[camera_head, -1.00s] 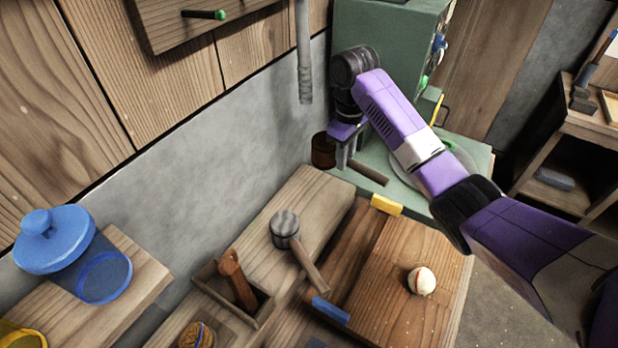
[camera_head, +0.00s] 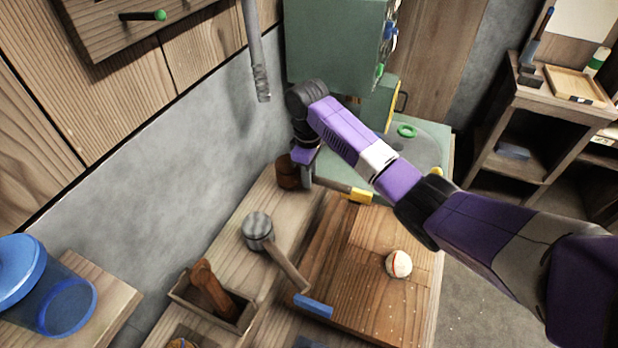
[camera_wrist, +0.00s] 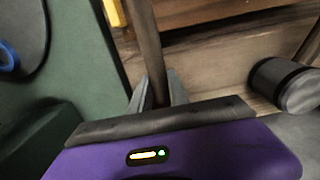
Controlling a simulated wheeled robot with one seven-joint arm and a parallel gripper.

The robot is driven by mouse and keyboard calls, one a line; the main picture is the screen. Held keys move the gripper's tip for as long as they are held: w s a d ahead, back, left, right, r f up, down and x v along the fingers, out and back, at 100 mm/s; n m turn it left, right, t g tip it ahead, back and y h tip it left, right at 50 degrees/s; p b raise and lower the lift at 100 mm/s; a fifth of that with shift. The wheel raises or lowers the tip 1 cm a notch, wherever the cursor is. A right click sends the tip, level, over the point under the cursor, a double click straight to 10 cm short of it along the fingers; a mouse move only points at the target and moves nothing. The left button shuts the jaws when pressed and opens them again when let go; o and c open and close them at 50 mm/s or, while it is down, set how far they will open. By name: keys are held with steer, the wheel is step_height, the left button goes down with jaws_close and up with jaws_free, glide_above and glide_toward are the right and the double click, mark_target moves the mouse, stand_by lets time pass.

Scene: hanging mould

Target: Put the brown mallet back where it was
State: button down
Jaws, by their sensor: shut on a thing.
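My gripper (camera_head: 306,182) is shut on the handle of the brown mallet (camera_head: 287,171), close to its dark brown head. The handle points right, toward a yellow block. In the wrist view, the brown handle (camera_wrist: 147,45) runs up between the fingertips of my gripper (camera_wrist: 158,92); the brown head is hidden there. The mallet is at the far end of the wooden bench (camera_head: 245,195), near the green machine's base. I cannot tell whether it touches the bench. A grey-headed mallet (camera_head: 258,228) lies nearer; its head also shows in the wrist view (camera_wrist: 285,84).
A green machine (camera_head: 335,40) stands behind my gripper, with a grey hanging pipe (camera_head: 257,55) to the left. The yellow block (camera_head: 361,196), a blue block (camera_head: 314,306) and a ball (camera_head: 399,263) are around the wooden board (camera_head: 355,285). An open wooden box (camera_head: 225,305) is at front left.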

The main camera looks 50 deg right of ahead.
steer(key=shift+f, duration=0.6)
steer(key=shift+f, duration=0.1)
steer(key=c, duration=1.3)
jaws_free()
steer(key=shift+o, duration=0.2)
step_height(320, 180, up, 12)
steer(key=p, duration=0.1)
steer(key=shift+w+p, duration=0.15)
steer(key=shift+p, duration=0.25)
